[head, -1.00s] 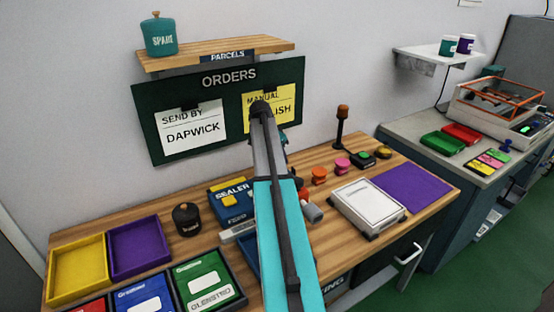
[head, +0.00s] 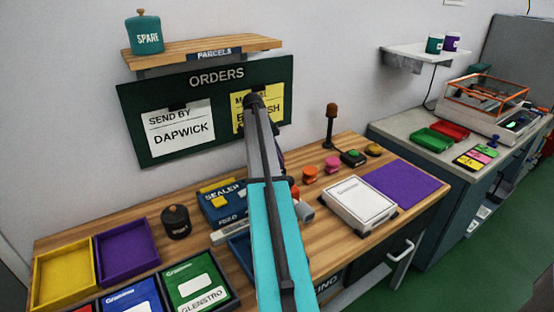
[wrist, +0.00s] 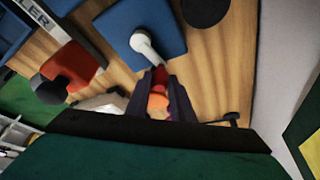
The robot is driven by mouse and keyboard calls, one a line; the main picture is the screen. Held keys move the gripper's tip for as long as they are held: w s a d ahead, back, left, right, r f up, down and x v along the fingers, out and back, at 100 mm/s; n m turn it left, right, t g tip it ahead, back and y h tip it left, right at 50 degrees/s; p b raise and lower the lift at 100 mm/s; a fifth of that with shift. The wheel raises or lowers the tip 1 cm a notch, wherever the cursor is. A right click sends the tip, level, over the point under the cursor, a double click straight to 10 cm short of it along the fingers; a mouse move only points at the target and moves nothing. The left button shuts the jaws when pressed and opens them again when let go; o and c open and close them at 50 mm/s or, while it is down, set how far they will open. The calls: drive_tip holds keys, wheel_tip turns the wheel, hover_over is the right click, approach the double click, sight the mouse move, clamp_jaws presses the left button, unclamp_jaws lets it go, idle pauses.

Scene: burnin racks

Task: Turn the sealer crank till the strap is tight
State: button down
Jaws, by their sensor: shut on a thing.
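The blue sealer (head: 226,207) with its yellow part stands on the wooden bench, left of my arm in the head view. In the wrist view, a pale crank arm (wrist: 146,44) rises from a blue square block (wrist: 118,20) toward my gripper (wrist: 160,92). My dark fingers are shut around the crank's red and orange grip end (wrist: 158,100). In the head view my arm hides my gripper and the crank. I cannot make out the strap or how tight it is.
A dark lidded pot (head: 176,222) stands left of the sealer. A white box (head: 360,203) and purple mat (head: 405,183) lie to the right. Orange (head: 309,174) and pink (head: 332,164) knobs stand behind. In the wrist view a red block (wrist: 72,66) sits beside the crank.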

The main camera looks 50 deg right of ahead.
drive_tip(key=shift+m, duration=0.3)
drive_tip(key=c, duration=1.5)
unclamp_jaws()
drive_tip(key=shift+c, duration=0.2)
drive_tip(key=shift+r, duration=0.15)
drive_tip(key=b+v, duration=0.2)
drive_tip(key=v, duration=1.1)
drive_tip(key=shift+w+r, duration=0.15)
drive_tip(key=shift+r, duration=0.05)
drive_tip(key=shift+f, duration=0.1)
